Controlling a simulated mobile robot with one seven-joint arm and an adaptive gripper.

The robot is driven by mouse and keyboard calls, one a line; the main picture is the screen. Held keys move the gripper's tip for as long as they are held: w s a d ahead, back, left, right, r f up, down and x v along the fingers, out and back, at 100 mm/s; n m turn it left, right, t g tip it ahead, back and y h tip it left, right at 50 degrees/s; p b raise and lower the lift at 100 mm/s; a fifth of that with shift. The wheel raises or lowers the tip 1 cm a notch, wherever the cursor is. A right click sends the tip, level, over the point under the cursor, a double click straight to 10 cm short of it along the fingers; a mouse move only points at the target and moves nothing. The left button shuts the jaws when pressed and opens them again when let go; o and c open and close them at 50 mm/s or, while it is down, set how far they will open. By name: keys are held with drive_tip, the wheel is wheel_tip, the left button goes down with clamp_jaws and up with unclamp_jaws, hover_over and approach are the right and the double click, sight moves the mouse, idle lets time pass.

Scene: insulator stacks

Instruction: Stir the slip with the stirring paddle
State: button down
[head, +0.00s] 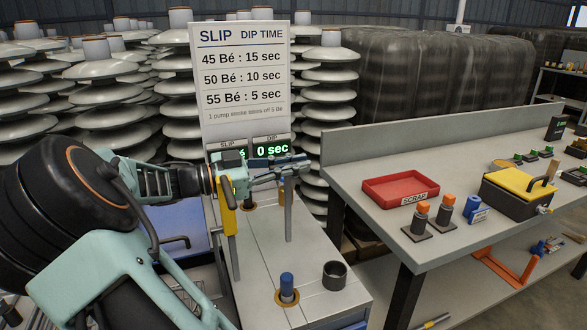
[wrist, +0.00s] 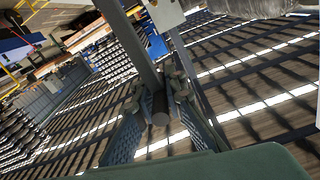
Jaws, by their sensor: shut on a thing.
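My gripper (head: 287,166) is above the grey worktop, in front of the dip-time sign. It is shut on what looks like the stirring paddle (head: 289,212), whose grey shaft hangs nearly upright below the fingers. In the wrist view the fingers (wrist: 158,95) pinch a dark round handle end (wrist: 160,112), with a flat grey bar beyond it. Whether the paddle's lower end touches the worktop is unclear. A display (head: 228,154) labelled SLIP is partly covered by my arm; the DIP display (head: 272,149) reads 0 sec. I cannot make out the slip itself.
A yellow upright handle (head: 229,220) stands close to my wrist. The worktop (head: 262,270) carries a blue-topped peg (head: 287,287) in a collar and a dark cup (head: 335,275). At right, a bench holds a red scrap tray (head: 400,188) and a yellow-lidded box (head: 519,190). Insulator stacks stand behind.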

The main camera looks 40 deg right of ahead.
drive_tip(key=c, duration=2)
unclamp_jaws()
drive_tip(key=v, duration=1.2)
